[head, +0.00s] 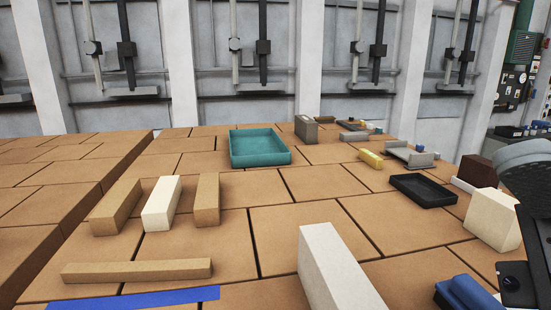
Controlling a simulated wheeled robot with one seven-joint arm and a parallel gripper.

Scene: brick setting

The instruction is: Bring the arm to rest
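Part of my arm (526,215) shows at the right edge of the head view, in front of the brick surface. My gripper is not visible in this view, so I cannot see its fingers or anything in them. The brick-paved surface (300,225) fills the lower part of the view.
A teal tray (259,159) stands at the back middle, a black tray (423,190) at the right. Tan and white blocks (162,203) stand at left, with a tan bar (137,271) in front. The middle is mostly clear.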

